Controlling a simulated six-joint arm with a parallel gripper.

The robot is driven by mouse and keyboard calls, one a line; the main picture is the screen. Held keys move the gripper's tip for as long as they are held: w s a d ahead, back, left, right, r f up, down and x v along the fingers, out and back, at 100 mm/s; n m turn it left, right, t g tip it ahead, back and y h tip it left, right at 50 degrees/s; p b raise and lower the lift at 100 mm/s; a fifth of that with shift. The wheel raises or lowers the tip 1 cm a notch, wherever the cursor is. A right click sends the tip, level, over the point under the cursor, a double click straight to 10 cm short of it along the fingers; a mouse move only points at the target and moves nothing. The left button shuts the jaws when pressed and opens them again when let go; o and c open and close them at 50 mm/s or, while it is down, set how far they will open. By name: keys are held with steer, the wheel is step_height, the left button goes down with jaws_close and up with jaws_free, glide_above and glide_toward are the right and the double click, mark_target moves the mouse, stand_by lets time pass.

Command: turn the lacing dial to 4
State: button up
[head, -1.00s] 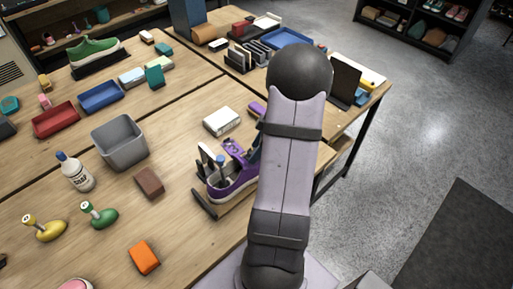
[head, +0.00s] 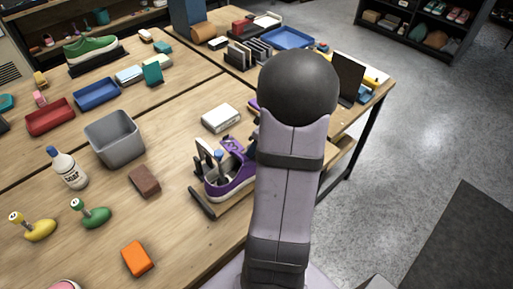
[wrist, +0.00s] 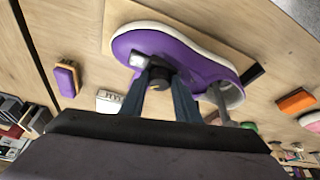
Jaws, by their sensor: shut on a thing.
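The purple sneaker (head: 232,188) with a white sole sits on a holder near the table's right side, partly hidden behind my arm in the head view. It fills the upper middle of the wrist view (wrist: 190,58). The dark round lacing dial (wrist: 160,84) is on the sneaker, with a small yellowish mark on it. My gripper (wrist: 163,76) is shut on the dial, one dark blue finger on each side. I cannot read a number on the dial. A small whitish piece (wrist: 139,62) lies just left of it.
A white box (head: 221,118) stands behind the sneaker and a brown block (head: 144,180) lies to its left. A grey bin (head: 114,139), soap bottle (head: 70,168) and orange block (head: 138,258) are farther left. Bare tabletop lies between them.

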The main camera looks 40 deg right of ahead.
steer(key=o, duration=1)
steer(key=shift+o, duration=0.2)
steer(key=shift+n+p, duration=0.3)
